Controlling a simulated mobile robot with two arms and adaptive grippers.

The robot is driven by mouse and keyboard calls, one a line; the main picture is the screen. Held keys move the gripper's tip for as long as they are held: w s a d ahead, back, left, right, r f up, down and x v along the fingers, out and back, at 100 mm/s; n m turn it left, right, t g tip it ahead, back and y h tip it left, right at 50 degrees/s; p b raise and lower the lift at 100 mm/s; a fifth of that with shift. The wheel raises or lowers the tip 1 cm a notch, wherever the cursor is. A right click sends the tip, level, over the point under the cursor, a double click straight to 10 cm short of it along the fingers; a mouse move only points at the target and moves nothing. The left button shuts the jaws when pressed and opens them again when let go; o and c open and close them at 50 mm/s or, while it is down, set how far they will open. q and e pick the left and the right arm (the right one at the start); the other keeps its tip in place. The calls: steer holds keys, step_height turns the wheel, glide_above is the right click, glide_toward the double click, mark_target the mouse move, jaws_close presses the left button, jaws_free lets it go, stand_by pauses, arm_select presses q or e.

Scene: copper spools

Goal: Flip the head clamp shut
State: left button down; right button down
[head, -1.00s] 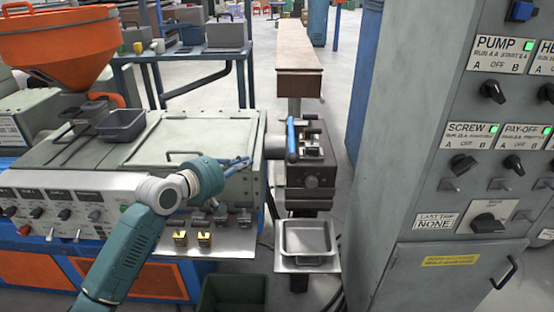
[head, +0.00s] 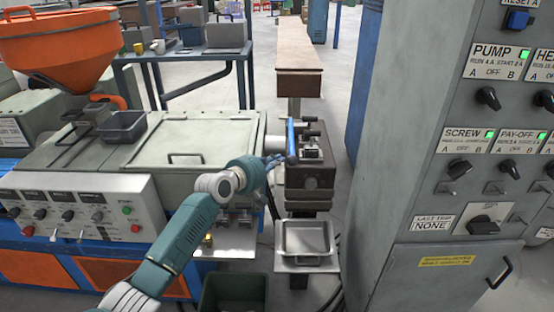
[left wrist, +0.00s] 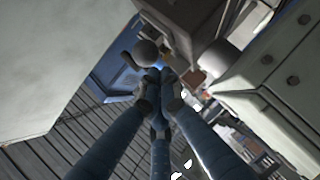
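The head clamp (head: 312,178) is a dark grey block at the end of the grey-green machine, in the middle of the head view. A blue bar (head: 291,140) stands upright on its left side. My left gripper (head: 274,160) is just left of the block, close to the bar's lower end. In the left wrist view its fingers (left wrist: 160,88) converge with their tips together, and I see nothing held. A round dark knob (left wrist: 146,53) shows just beyond the tips; I cannot tell whether they touch it. My right gripper is in neither view.
A metal tray (head: 306,260) sits below and in front of the clamp. A tall grey control cabinet (head: 400,180) closes off the right side. The extruder cover (head: 200,135) and orange hopper (head: 45,40) are on the left. A dark green bin (head: 235,290) stands on the floor.

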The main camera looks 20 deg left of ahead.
mark_target(295, 160)
arm_select(q)
steer(key=shift+w+f, duration=0.1)
steer(key=d+p, duration=0.1)
steer(key=d, duration=0.1)
steer(key=w+d+p, duration=0.1)
steer(key=d, duration=0.1)
steer(key=shift+d, duration=0.25)
steer(key=shift+w+d, duration=0.2)
steer(key=shift+d, duration=0.15)
steer(key=shift+a, duration=0.1)
